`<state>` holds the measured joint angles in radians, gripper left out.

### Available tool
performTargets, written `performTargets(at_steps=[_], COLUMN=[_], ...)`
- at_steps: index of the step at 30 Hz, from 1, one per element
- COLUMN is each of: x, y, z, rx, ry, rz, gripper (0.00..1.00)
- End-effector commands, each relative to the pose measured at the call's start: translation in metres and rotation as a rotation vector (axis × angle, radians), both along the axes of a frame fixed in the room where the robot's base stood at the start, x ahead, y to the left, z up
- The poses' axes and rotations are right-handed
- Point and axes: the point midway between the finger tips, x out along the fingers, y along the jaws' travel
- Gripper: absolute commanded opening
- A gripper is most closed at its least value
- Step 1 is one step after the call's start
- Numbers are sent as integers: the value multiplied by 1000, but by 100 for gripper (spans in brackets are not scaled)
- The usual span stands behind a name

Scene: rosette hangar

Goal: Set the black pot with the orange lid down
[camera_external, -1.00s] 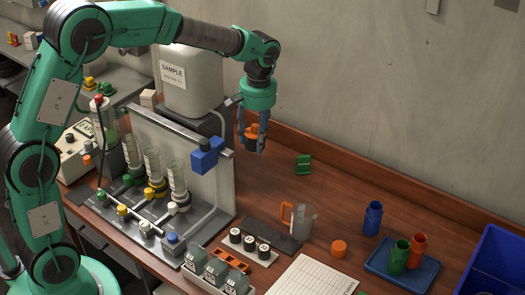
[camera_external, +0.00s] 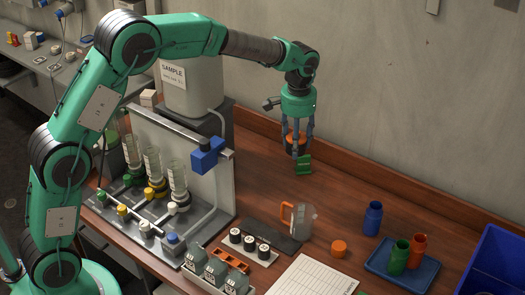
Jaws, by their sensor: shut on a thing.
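My gripper (camera_external: 298,147) is shut on the black pot with the orange lid (camera_external: 294,138). The orange lid shows between the fingers, with the dark body just under it; the fingers hide part of it. The gripper points down over the back part of the wooden bench (camera_external: 345,185). In the picture the pot lies just above a small green block (camera_external: 304,165) and seems to be held above the bench. I cannot tell its exact height.
A blue tray (camera_external: 376,263) holds a green and a red cup. The valve rig (camera_external: 222,190) stands left. Bare wood lies right of the green block.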

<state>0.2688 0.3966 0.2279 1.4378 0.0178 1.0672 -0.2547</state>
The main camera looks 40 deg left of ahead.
Motion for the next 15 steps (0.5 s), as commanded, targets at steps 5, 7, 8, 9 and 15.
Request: performTargets(at_steps=[5, 7, 8, 9, 15], x=[28, 37, 41, 47, 73], y=[-26, -36, -40, -45, -74], z=[-20, -28, -31, -35, -58], rx=[-9, -12, -14, -16, -22], ry=[-9, -12, -14, -18, -31], rz=[-139, -194, -217, -249, -407], gripper=[20, 20, 20, 20, 20])
